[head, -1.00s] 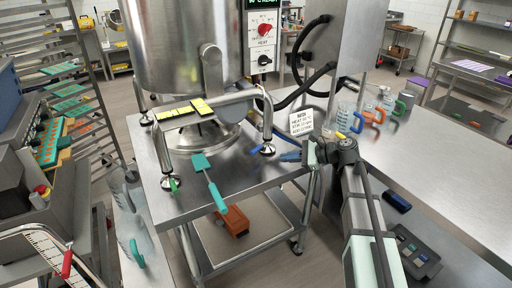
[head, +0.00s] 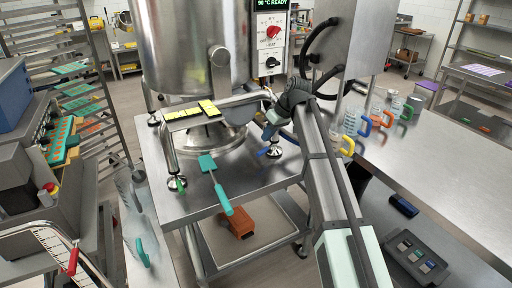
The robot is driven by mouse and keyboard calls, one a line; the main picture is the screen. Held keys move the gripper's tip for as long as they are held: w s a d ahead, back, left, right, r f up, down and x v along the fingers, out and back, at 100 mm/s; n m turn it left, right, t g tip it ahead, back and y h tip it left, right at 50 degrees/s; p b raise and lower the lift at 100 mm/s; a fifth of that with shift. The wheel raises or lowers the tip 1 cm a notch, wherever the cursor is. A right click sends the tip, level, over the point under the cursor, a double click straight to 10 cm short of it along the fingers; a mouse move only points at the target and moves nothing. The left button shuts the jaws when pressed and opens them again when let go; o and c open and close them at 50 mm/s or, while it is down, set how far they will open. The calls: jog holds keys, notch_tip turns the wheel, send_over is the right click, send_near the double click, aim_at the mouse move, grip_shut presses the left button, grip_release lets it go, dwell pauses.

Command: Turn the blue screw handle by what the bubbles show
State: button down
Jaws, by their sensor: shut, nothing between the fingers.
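The blue screw handle (head: 263,152) sticks out to the left of the right front levelling foot (head: 275,151) of the kettle stand. My gripper (head: 268,132) is shut and empty, pointing down just above that foot and handle, apparently apart from the handle. Two yellow bubble strips (head: 183,113) (head: 209,107) lie on the stand's top bar; their bubbles are too small to read. A green screw handle (head: 180,185) sits at the left front foot (head: 170,181).
The steel kettle (head: 185,50) stands behind, its control box (head: 272,45) reading 90 °C READY. A teal spatula (head: 216,185) lies across the table's front edge. Jugs with coloured handles (head: 352,122) stand right of my arm.

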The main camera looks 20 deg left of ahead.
aim_at(260, 153)
jog(key=shift+w+a+f+n+h, duration=0.2)
jog(key=shift+a+f+n, duration=0.55)
jog(key=shift+f, duration=0.45)
jog(key=shift+w+a+f+n+h, duration=0.2)
jog(key=shift+a+f+n, duration=0.4)
jog(key=shift+a+f, duration=0.4)
jog(key=shift+w+a+f+n+h, duration=0.2)
jog(key=shift+a+f+n, duration=0.45)
jog(key=shift+f, duration=0.7)
jog(key=shift+s, duration=0.1)
jog(key=shift+s+d, duration=0.2)
jog(key=shift+d, duration=0.3)
jog(key=shift+s+d, duration=0.15)
jog(key=shift+d, duration=0.35)
jog(key=shift+w+a, duration=0.1)
